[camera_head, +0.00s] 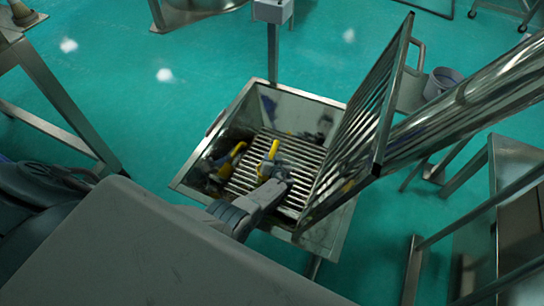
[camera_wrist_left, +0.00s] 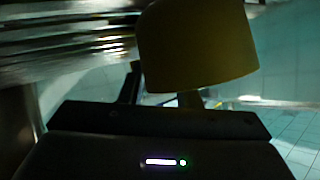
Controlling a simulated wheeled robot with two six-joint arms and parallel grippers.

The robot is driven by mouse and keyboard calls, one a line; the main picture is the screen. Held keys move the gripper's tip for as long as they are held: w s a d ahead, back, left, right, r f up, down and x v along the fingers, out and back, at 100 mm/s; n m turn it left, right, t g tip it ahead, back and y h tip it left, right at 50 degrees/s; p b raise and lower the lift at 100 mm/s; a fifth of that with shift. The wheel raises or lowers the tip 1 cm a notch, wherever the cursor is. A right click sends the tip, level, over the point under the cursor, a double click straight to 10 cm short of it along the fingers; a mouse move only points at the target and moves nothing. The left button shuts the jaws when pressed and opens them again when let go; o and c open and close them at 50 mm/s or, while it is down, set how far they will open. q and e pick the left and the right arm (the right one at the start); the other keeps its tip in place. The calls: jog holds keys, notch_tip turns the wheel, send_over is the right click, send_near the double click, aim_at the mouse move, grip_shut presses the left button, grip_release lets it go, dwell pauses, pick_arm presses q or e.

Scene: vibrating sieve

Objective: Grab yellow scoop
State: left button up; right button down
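The yellow scoop (camera_head: 268,155) is in the open metal sieve box, over the slatted grate. My left gripper (camera_head: 270,178) reaches into the box from the lower left and is right at the scoop. In the left wrist view the scoop (camera_wrist_left: 195,45) is large and dark yellow, close in front of the gripper. It covers part of the fingers, so whether they close on it is hidden. My right gripper is not in view.
The sieve box (camera_head: 320,98) has raised walls around the grate. A slatted lid (camera_head: 362,115) stands tilted open on its right. A second yellow patch (camera_head: 232,158) on the left wall looks like a reflection. A thick metal pipe (camera_head: 470,110) runs to the right.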

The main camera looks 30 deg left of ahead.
pick_arm(q)
jog(key=shift+s+f, duration=0.1)
grip_shut()
